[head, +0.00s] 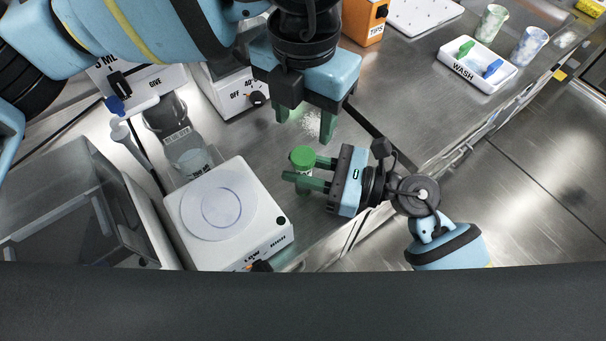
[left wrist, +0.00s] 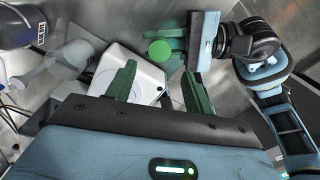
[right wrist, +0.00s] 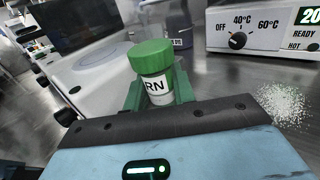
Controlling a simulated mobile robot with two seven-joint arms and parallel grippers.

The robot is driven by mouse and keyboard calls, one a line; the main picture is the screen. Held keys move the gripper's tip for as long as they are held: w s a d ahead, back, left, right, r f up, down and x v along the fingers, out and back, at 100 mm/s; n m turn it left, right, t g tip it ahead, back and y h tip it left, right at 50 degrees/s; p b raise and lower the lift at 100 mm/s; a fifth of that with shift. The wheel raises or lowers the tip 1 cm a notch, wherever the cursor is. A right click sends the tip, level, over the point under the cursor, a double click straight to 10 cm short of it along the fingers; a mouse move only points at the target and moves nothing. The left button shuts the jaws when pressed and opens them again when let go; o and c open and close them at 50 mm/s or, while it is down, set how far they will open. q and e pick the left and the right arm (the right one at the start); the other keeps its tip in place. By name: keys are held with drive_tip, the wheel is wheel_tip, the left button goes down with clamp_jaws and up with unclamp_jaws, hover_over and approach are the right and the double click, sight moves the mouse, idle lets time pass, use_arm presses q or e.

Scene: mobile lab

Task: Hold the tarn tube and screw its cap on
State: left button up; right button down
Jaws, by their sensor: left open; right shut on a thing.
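The tarn tube (right wrist: 155,87) is a small clear tube with a white label on which "RN" shows. Its green cap (head: 302,155) sits on top; I cannot tell how tightly it is threaded. The cap also shows in the left wrist view (left wrist: 159,50) and the right wrist view (right wrist: 151,56). My right gripper (head: 307,173) is shut on the tube below the cap and holds it about upright. My left gripper (head: 304,122) is open and empty, fingers pointing down, apart from the cap and just beyond it in the head view.
A white plate device (head: 260,225) with a round top stands left of the tube. White grains (right wrist: 285,104) lie on the bench. A wash tray (head: 450,54) stands far right.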

sight(303, 155)
use_arm(q)
drive_tip(key=shift+r, duration=0.15)
drive_tip(key=shift+f, duration=4.05)
drive_tip(key=shift+c, duration=0.4)
drive_tip(key=c, duration=0.9)
drive_tip(key=o, duration=1.2)
drive_tip(key=shift+c, duration=0.2)
wheel_tip(303, 155, up, 12)
